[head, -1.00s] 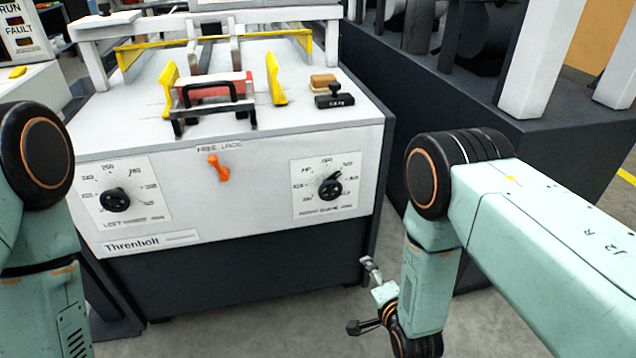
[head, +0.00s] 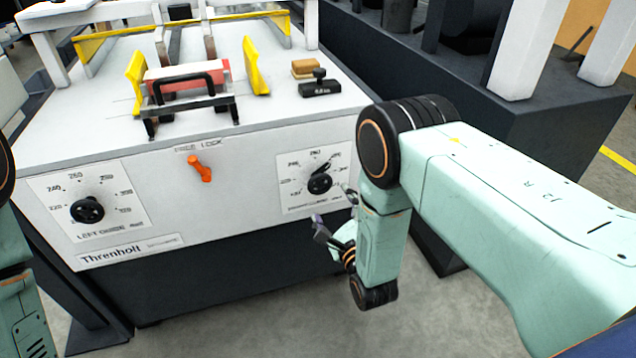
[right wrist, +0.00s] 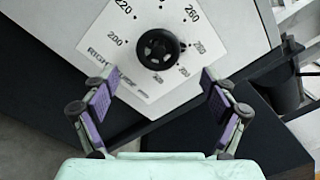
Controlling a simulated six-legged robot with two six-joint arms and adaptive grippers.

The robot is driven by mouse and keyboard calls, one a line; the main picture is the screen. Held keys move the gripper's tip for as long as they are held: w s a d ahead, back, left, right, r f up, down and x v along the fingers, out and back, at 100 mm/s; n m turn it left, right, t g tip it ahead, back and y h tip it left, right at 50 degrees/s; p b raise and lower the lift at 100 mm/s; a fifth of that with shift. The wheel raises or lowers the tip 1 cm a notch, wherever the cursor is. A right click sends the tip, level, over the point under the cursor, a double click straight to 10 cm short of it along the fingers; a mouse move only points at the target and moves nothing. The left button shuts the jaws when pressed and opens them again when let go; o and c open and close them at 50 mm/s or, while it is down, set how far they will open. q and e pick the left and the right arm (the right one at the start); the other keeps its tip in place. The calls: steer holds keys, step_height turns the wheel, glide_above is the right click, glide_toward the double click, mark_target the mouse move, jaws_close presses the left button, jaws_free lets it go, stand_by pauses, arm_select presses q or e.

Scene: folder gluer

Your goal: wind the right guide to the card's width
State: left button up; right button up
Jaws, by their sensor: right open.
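The black right guide knob (head: 319,184) sits on a white dial plate on the machine's front; its pointer tilts up and right. In the right wrist view the knob (right wrist: 158,48) lies just beyond the fingertips, roughly centred between them. My right gripper (head: 334,218) is open, its purple-padded fingers (right wrist: 159,78) apart and not touching the knob. On the top, the right yellow guide (head: 256,68) stands with a visible space to the right of the red and white block (head: 188,76). The left yellow guide (head: 135,82) stands by its left side. My left gripper is out of view.
The left guide knob (head: 87,210) and an orange lever (head: 200,169) are on the same front panel. A black stamp (head: 320,86) and a tan block (head: 304,68) lie on the top at right. A dark machine (head: 480,120) stands to the right, behind my right arm.

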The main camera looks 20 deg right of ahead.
mark_target(321, 186)
steer(key=w+b, duration=0.2)
steer(key=w, duration=0.4)
steer(key=shift+w+a+f, duration=0.1)
steer(key=shift+w, duration=0.1)
steer(key=shift+w+a+b, duration=0.1)
steer(key=shift+w+b, duration=0.25)
steer(key=shift+w, duration=0.45)
steer(key=shift+s, duration=0.1)
steer(key=shift+c, duration=0.3)
steer(key=c, duration=1.1)
